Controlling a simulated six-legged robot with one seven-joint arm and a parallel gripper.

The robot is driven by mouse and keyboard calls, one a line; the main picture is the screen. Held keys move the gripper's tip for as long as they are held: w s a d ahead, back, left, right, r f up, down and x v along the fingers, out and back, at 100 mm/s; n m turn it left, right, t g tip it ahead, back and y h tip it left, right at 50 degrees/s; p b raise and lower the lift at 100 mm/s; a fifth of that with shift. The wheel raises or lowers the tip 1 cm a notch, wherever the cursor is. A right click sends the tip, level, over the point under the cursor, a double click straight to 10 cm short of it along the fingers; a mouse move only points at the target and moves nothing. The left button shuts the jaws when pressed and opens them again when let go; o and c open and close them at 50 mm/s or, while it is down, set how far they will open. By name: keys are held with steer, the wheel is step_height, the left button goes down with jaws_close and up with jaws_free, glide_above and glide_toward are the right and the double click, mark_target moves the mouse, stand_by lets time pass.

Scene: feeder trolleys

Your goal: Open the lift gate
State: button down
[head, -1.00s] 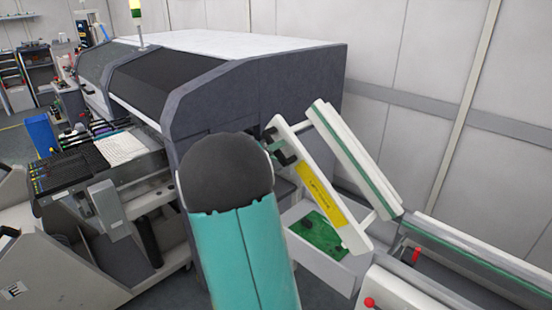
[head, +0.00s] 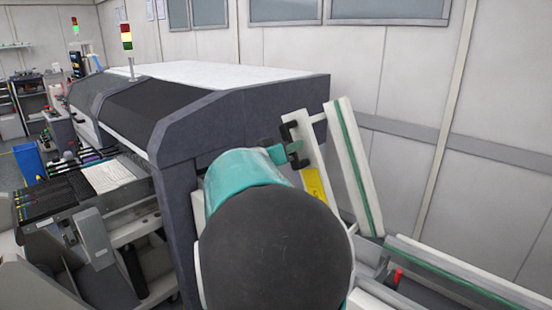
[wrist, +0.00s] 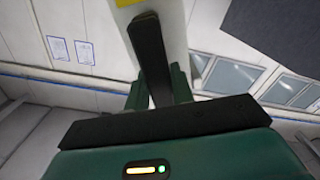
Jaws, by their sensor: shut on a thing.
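The lift gate has two pale rails; the left rail (head: 312,140) carries a yellow label and the right rail (head: 353,165) has a green strip. In the head view it stands steeply raised, leaning up to the left. My gripper (head: 291,150) is shut on the black handle (head: 287,132) near the top of the left rail. In the wrist view the handle (wrist: 148,50) runs up between the two green fingers of my gripper (wrist: 158,90). My teal and black arm hides the lower part of the left rail in the head view.
A large grey machine (head: 240,110) with a dark side stands left of the gate. A fixed conveyor rail (head: 455,268) with a red knob (head: 397,275) lies at lower right. The pale wall (head: 415,180) is behind. Feeders (head: 60,195) sit at the left.

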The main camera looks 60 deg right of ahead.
steer(key=s+r, duration=0.1)
steer(key=s, duration=0.1)
steer(key=s+r+m, duration=0.1)
steer(key=s, duration=0.1)
steer(key=s+a+r+m, duration=0.1)
steer(key=s, duration=0.2)
steer(key=shift+r, duration=0.15)
steer(key=c, duration=1.2)
jaws_free()
steer(key=shift+w, duration=0.1)
steer(key=w+a, duration=0.2)
steer(key=a, duration=1.1)
steer(key=shift+a, duration=0.35)
